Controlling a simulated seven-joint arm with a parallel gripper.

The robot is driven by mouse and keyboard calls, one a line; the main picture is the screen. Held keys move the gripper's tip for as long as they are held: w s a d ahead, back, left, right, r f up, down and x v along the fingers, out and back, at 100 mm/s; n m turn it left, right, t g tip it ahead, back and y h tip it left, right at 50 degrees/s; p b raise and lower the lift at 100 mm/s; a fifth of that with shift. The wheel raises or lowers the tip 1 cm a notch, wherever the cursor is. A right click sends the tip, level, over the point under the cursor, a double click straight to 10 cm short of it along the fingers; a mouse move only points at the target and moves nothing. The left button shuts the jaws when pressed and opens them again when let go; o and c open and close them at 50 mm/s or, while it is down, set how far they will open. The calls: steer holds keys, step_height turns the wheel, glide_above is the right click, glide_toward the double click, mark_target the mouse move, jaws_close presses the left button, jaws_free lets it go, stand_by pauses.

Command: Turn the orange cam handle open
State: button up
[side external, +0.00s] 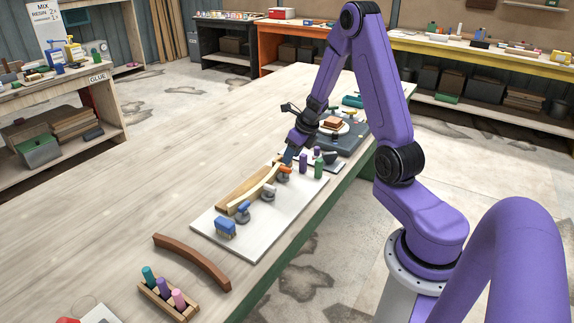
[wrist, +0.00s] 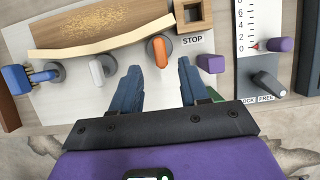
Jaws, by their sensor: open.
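The orange cam handle (wrist: 160,52) sits on a dark round base on the white board, against the pale curved strip (wrist: 100,46). It also shows in the side external view (side external: 283,169), partly hidden by my gripper. My gripper (wrist: 158,72) is open and empty, its two blue fingers pointing toward the orange handle. In the wrist view the handle lies just beyond the fingertips, roughly midway between them; I cannot tell whether they touch it. A white cam handle (wrist: 97,70) and a blue cam handle (wrist: 55,72) stand along the same strip to the left.
A wooden form (wrist: 95,28) backs the strip. A blue brush (side external: 226,228) lies at the board's near end. The left tabletop is mostly clear.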

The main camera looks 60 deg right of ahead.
mark_target(286, 167)
steer(key=shift+x, duration=2.7)
jaws_close()
